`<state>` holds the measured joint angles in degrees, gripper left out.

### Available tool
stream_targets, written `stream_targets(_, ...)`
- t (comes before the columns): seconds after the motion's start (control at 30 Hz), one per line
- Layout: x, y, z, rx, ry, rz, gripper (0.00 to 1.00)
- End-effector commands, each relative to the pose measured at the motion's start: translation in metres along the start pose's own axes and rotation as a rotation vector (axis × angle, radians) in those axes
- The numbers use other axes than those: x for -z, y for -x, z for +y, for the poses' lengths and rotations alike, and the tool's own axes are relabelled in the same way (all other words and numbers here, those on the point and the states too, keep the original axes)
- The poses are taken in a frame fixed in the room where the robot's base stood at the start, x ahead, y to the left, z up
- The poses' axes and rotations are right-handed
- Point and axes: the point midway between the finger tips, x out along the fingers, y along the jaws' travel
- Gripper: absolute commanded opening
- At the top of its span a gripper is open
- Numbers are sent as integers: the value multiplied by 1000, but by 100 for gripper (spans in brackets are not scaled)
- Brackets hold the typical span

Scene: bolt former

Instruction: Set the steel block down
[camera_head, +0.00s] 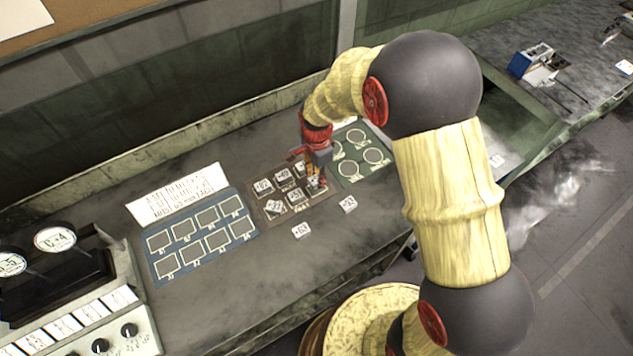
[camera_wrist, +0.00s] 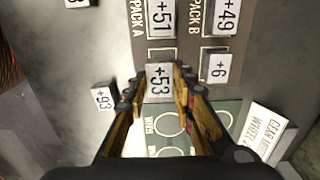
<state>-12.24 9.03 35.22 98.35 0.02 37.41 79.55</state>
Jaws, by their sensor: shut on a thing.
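My gripper (camera_wrist: 162,96) is shut on a steel block marked +53 (camera_wrist: 159,80), with a finger on each side of it. The block is upright in the picture, below the +51 block (camera_wrist: 161,18) in the PACK A column of the brown mat (camera_wrist: 185,30). I cannot tell whether its underside touches the mat. In the head view my gripper (camera_head: 317,182) points down at the right part of the brown mat (camera_head: 318,207), and the held block is mostly hidden there.
Blocks +49 (camera_wrist: 227,17) and +6 (camera_wrist: 217,67) sit in the PACK B column. A +93 block (camera_wrist: 102,98) and another loose block (camera_head: 301,230) lie off the mat. A green mat with circles (camera_head: 374,172) is to the right, a blue slotted mat (camera_head: 205,257) to the left.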

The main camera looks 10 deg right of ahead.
Motion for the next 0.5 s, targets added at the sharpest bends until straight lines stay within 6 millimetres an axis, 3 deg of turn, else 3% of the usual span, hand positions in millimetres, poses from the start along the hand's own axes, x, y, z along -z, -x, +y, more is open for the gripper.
stream_targets(0.13,3,-8,-7,1,0,0,0)
stream_targets(0.33,2,-35,-6,0,1,0,0)
stream_targets(0.5,2,-36,-7,2,1,0,0)
